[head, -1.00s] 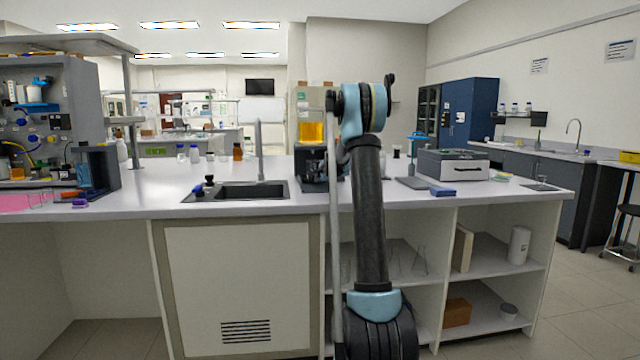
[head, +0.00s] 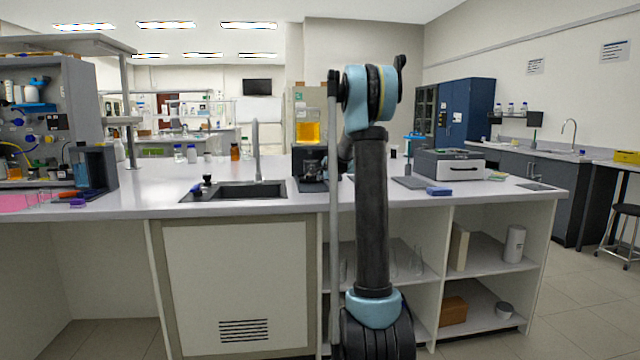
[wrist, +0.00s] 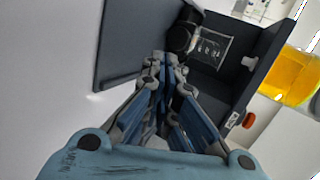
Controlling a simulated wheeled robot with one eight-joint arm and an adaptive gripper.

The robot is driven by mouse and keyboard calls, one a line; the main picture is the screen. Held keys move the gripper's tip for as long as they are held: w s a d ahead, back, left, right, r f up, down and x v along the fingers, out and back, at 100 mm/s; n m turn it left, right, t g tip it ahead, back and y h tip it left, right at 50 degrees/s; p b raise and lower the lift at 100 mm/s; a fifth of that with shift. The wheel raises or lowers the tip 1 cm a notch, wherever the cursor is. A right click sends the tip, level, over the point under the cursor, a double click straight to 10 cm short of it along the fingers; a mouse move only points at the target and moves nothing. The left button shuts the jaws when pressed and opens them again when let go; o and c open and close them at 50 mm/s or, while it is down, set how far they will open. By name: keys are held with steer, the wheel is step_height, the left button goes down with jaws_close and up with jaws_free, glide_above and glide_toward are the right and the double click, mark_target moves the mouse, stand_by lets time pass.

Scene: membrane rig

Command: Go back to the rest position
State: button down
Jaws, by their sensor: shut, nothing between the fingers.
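My gripper (wrist: 163,66) shows in the wrist view with its fingers together and nothing between them. Its tips point at a dark grey rig (wrist: 120,45) with a black round part and a clear plate, and I cannot tell whether they touch it. In the head view my arm rises in front of the bench and hides part of the dark rig (head: 308,168) and the gripper itself. A container of yellow liquid (head: 308,132) stands above the rig, and it also shows at the right of the wrist view (wrist: 290,78).
The bench (head: 150,190) has a sink (head: 240,190) with a tall tap left of my arm. A grey and white box device (head: 450,165) and a blue block (head: 439,191) lie to the right. Open shelves are below.

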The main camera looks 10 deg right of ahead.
steer(key=shift+v, duration=2)
steer(key=shift+s+a, duration=0.1)
steer(key=shift+s, duration=0.25)
steer(key=s+a+f+n+g, duration=0.2)
steer(key=s+n, duration=0.1)
steer(key=s, duration=0.8)
steer(key=s+a+f+n+g, duration=0.1)
steer(key=s+f+n, duration=0.15)
steer(key=s, duration=0.75)
steer(key=s+a+f+n+g, duration=0.2)
steer(key=s+n, duration=0.1)
steer(key=s, duration=0.8)
steer(key=s+f+n+g, duration=0.1)
steer(key=s+f, duration=0.4)
steer(key=s, duration=0.5)
steer(key=s+d+f+n+g+h, duration=0.1)
steer(key=s+f+n, duration=0.3)
steer(key=s, duration=0.6)
steer(key=s+f+n+g, duration=0.2)
steer(key=s+f+n, duration=0.1)
steer(key=s+f, duration=0.4)
steer(key=s, duration=0.3)
steer(key=shift+s+d+f+g+h, duration=0.2)
steer(key=shift+s+f+g+h, duration=0.1)
steer(key=shift+s+g, duration=0.1)
steer(key=shift+w, duration=0.1)
